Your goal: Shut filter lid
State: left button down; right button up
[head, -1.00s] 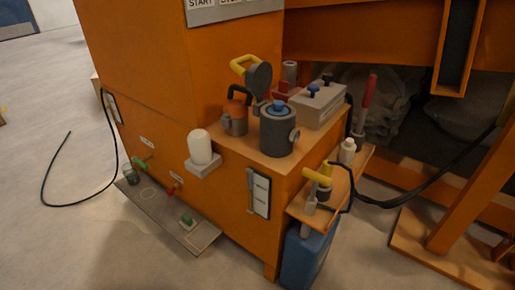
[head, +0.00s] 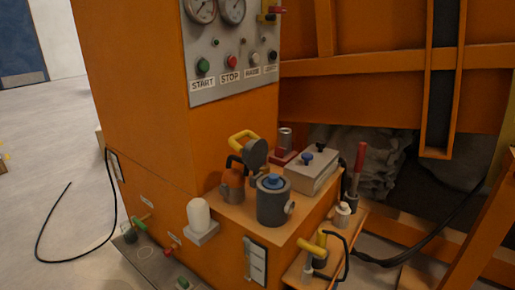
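A dark grey filter canister (head: 273,206) stands on the orange ledge of the machine, with a blue piece (head: 272,181) at its top. A round grey lid (head: 257,154) with a yellow handle (head: 242,140) stands raised at the canister's back left. It is tilted up, clear of the canister's top. Its hinge is partly hidden behind the canister. Neither of my grippers is in view.
A grey box (head: 312,171) with knobs stands behind right. A white cylinder (head: 199,214) sits on a front bracket. A lower side shelf holds a yellow T-handle (head: 312,246). A control panel (head: 232,75) rises above.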

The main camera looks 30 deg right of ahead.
aim_at(254, 153)
jog(key=i+j+z, duration=0.1)
jog(key=z, duration=0.35)
jog(key=j+z, duration=0.1)
jog(key=z, duration=0.35)
jog(key=i+j+z, duration=0.1)
jog(key=z, duration=0.4)
jog(key=j+z, duration=0.25)
jog(key=z, duration=0.2)
jog(key=j+z, duration=0.25)
jog(key=j, duration=0.35)
jog(key=k+j+z, duration=0.1)
jog(key=j+z, duration=0.15)
jog(key=j, duration=0.4)
jog(key=k+j+z, duration=0.1)
jog(key=j+z, duration=0.15)
jog(key=j, duration=0.35)
